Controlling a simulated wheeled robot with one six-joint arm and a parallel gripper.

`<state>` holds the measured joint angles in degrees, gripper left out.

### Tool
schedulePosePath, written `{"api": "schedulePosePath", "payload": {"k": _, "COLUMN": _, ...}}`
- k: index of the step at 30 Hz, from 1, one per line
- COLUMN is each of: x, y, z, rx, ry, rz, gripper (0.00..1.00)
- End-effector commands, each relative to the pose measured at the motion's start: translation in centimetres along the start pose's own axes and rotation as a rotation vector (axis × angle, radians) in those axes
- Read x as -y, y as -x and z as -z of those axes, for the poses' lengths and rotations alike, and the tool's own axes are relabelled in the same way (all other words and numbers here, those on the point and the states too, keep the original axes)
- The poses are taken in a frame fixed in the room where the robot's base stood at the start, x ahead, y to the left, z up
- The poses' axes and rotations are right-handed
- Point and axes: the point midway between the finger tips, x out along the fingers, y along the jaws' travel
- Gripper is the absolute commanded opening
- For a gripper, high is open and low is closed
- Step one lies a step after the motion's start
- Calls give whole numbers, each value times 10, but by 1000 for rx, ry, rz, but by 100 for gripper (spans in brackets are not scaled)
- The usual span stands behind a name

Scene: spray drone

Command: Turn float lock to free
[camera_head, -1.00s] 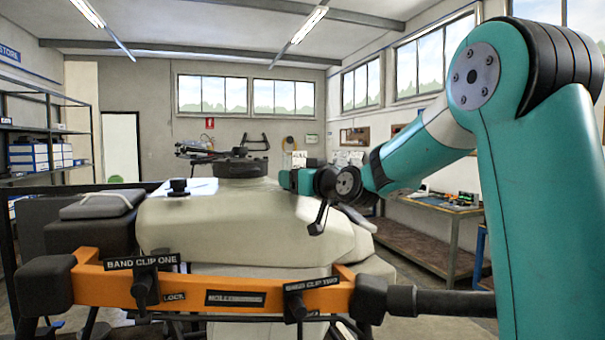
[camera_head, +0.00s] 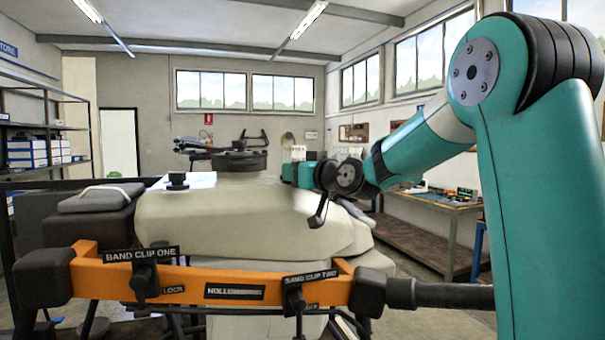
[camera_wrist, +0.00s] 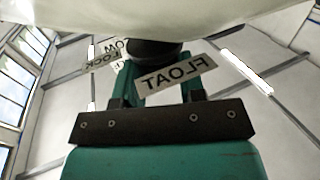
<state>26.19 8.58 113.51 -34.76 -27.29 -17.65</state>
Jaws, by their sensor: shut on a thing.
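In the wrist view, my gripper (camera_wrist: 160,82) has its two teal fingers around a dark round knob (camera_wrist: 155,48) just under the pale tank's edge. A white FLOAT label (camera_wrist: 175,84), upside down in this view, lies across the fingers. A second label reading LOCK (camera_wrist: 102,63) shows to its left, partly covered by other small plates. In the head view, my gripper (camera_head: 300,173) is at the tank's far right side, and the knob is hidden there. I cannot tell the knob's exact turn angle.
The cream tank (camera_head: 235,215) fills the middle of the head view. An orange bar (camera_head: 205,285) with band clip one (camera_head: 143,270) and band clip two (camera_head: 297,292) crosses in front. A workbench (camera_head: 435,205) stands behind at right.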

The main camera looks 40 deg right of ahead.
Motion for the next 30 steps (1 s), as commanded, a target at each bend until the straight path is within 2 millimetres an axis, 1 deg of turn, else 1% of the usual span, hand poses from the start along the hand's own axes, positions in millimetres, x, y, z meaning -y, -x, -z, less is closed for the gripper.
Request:
{"api": "schedulePosePath", "payload": {"k": 8, "x": -2, "y": 0, "z": -2, "rx": -1, "ry": 2, "rz": 33, "gripper": 13}}
{"api": "schedulePosePath", "payload": {"k": 14, "x": -5, "y": 0, "z": -5, "rx": -2, "ry": 2, "rz": 113, "gripper": 13}}
{"api": "schedulePosePath", "payload": {"k": 30, "x": -10, "y": -3, "z": -1, "rx": 1, "ry": 0, "rz": 510, "gripper": 13}}
